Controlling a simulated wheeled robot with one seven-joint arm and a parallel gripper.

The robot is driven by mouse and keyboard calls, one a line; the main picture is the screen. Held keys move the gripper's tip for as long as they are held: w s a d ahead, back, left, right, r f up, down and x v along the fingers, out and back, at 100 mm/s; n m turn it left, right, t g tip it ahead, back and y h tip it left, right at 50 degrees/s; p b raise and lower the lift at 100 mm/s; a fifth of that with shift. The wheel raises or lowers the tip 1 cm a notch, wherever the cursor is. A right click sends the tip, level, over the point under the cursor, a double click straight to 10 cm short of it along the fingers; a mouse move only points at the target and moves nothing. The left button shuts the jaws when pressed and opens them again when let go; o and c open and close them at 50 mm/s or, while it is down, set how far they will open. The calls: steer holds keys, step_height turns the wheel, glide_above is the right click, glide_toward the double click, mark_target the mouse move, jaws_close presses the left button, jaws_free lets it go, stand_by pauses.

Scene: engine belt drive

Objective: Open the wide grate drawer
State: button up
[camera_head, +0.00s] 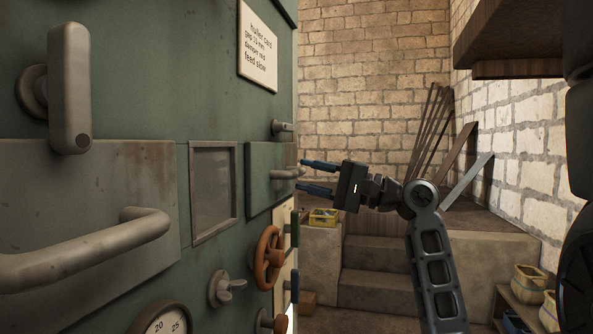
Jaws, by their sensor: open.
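My gripper (301,175) is in the middle of the head view, open and empty, with its two dark blue fingers pointing left. The fingertips lie above and below the outer end of a small grey handle (285,174) in the picture. I cannot tell whether they touch it or how far apart they are in depth. That handle is on a green drawer front (259,195) on the green machine. A wider grey, rust-stained front (140,180) with a large bar handle (85,250) is nearer, at the left. Neither front is labelled as the grate drawer.
A grey lever (70,90), a framed window (213,185), an orange handwheel (268,257), a wing knob (225,287) and a gauge (160,320) are on the machine. Stone steps (380,265) and a yellow crate (323,217) lie behind my gripper. Pots (528,281) stand lower right.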

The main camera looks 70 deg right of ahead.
mark_target(301, 174)
steer(key=shift+p+x, duration=0.3)
steer(key=shift+x, duration=1.35)
jaws_close()
